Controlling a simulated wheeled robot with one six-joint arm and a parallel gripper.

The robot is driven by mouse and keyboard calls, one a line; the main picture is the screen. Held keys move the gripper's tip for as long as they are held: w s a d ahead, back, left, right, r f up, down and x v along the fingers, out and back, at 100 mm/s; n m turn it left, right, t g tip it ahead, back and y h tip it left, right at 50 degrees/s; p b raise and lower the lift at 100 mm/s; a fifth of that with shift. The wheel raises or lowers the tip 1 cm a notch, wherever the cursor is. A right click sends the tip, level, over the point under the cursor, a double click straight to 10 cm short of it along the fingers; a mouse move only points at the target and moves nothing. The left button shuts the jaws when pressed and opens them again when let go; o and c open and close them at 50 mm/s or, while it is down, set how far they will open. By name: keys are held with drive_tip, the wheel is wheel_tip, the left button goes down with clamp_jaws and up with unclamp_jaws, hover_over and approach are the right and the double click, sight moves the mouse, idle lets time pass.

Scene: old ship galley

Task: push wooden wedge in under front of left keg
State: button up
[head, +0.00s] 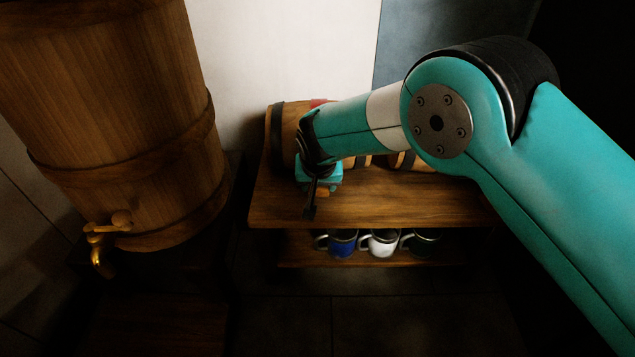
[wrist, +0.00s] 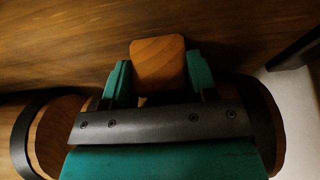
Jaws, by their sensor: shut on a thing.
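The left keg (head: 278,135), wooden with dark hoops, lies on the shelf top, partly hidden by my arm. In the wrist view a hooped end of it (wrist: 268,120) shows behind my gripper. My gripper (head: 318,192) is low over the shelf in front of this keg. In the wrist view its two teal fingers (wrist: 158,82) are shut on the wooden wedge (wrist: 158,60), a light brown block with rounded corners. The wedge also shows as a small orange-brown patch at the gripper (head: 324,191). Whether it touches the keg cannot be told.
Another keg (head: 405,160) lies to the right, mostly behind my arm; it also shows in the wrist view (wrist: 55,130). Blue (head: 342,243), white (head: 381,243) and dark green mugs (head: 424,243) stand on the lower shelf. A large barrel with a brass tap (head: 120,130) stands left. The shelf's front right (head: 420,205) is clear.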

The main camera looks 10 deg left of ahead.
drive_tip(key=shift+w, duration=0.45)
drive_tip(key=o, duration=1)
drive_tip(key=p+v, duration=0.8)
drive_tip(key=v, duration=0.9)
drive_tip(key=shift+r, duration=0.2)
